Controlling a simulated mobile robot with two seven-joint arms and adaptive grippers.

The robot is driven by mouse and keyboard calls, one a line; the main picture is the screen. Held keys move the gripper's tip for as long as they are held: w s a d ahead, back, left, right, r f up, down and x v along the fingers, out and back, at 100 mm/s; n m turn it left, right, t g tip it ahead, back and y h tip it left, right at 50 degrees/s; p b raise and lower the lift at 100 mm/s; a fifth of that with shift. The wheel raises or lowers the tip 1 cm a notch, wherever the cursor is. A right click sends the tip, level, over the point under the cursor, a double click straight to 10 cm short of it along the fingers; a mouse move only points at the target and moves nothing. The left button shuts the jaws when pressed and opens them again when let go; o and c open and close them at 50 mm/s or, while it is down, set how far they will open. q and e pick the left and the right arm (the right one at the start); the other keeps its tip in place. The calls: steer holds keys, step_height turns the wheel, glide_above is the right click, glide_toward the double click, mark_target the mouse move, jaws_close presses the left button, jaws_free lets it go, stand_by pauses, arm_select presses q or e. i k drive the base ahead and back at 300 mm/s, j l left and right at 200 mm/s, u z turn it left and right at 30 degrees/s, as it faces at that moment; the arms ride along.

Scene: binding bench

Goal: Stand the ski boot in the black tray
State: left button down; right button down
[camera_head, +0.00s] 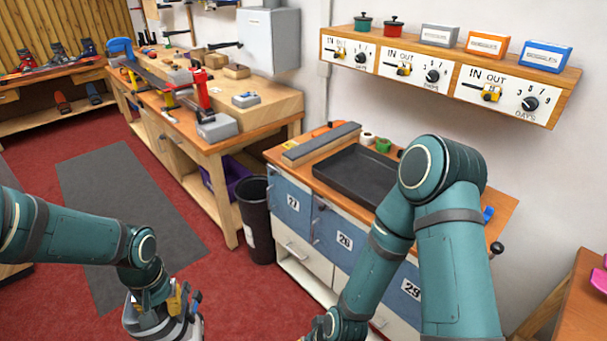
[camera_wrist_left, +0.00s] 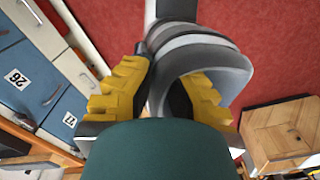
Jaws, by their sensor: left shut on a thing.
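The black tray (camera_head: 345,184) lies on the blue-and-white drawer cabinet at centre right in the head view. I see nothing in its visible part; my right arm covers its right side. My left gripper (camera_head: 178,302) is low at the bottom left, out over the red floor and well apart from the tray. In the left wrist view its yellow fingers (camera_wrist_left: 176,88) are shut on the ski boot (camera_wrist_left: 205,58), of which a grey, rounded part shows. My right gripper is below the picture.
A black bin (camera_head: 257,225) stands between the wooden workbench (camera_head: 225,148) and the cabinet (camera_head: 292,205). A grey bar (camera_head: 321,144), tape rolls and small items lie behind the tray. A shelf (camera_head: 450,72) with dials hangs above. Red floor is open in front.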

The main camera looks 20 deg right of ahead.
mark_target(365, 183)
steer(key=i+j+z, duration=0.2)
steer(key=z, duration=0.25)
steer(key=i+j+z, duration=0.25)
steer(key=z, duration=0.2)
steer(key=i+j+z, duration=0.1)
steer(key=j+z, duration=0.35)
steer(key=i+j+z, duration=0.1)
steer(key=j+z, duration=0.7)
steer(key=z, duration=0.15)
